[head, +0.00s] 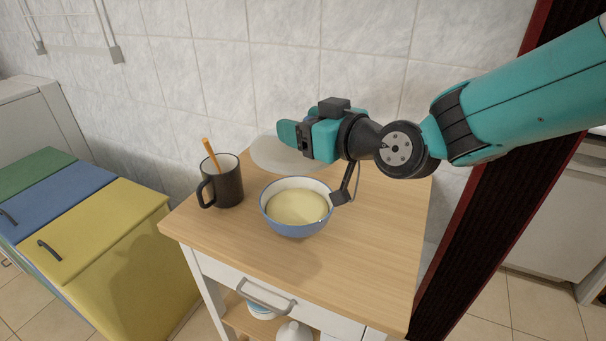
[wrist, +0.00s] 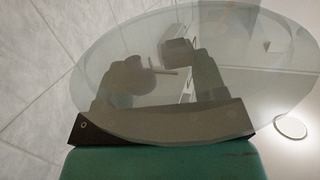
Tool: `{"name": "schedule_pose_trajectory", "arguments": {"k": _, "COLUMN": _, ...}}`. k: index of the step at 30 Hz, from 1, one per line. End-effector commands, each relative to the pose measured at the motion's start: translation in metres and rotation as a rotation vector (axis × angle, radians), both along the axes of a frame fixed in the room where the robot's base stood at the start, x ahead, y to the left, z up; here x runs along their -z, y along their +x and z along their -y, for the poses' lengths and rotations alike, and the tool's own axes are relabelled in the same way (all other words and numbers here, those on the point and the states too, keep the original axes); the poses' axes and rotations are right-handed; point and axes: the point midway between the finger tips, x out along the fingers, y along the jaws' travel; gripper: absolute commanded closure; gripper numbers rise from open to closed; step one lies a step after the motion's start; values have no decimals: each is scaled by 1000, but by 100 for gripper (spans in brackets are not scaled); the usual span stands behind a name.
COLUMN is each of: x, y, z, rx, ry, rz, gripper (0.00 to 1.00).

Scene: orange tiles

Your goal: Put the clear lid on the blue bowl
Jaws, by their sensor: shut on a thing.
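The blue bowl (head: 297,229) stands upright on the wooden cart top, with pale yellow contents (head: 297,207) inside. The clear lid (head: 268,157) is a thin, see-through disc behind and to the left of the bowl in the head view. My gripper (head: 290,135) is shut on the lid, up and behind the bowl. In the wrist view the clear lid (wrist: 215,65) fills much of the picture, across the dark and teal parts of my gripper (wrist: 165,125). The exact grip point on the lid is partly hidden, and its height over the cart top is hard to tell.
A dark mug (head: 222,187) with an orange stick (head: 211,153) in it stands left of the bowl. The wooden cart top (head: 370,245) is clear at the right and front. A tiled wall (head: 220,75) rises close behind. A yellow cabinet (head: 105,235) stands at the left.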

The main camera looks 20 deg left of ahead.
Motion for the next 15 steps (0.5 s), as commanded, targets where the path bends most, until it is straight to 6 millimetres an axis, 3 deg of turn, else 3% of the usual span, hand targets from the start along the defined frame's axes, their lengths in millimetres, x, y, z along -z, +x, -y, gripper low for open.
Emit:
{"name": "schedule_pose_trajectory", "arguments": {"k": 1, "x": 16, "y": 0, "z": 0, "rx": 2, "ry": -4, "rz": -6, "gripper": 59}}
{"name": "schedule_pose_trajectory", "arguments": {"k": 6, "x": 50, "y": 0, "z": 0, "rx": 0, "ry": -1, "rz": -4, "gripper": 59}}
{"name": "schedule_pose_trajectory", "arguments": {"k": 15, "x": 77, "y": -1, "z": -2, "rx": -2, "ry": -2, "rz": -2, "gripper": 59}}
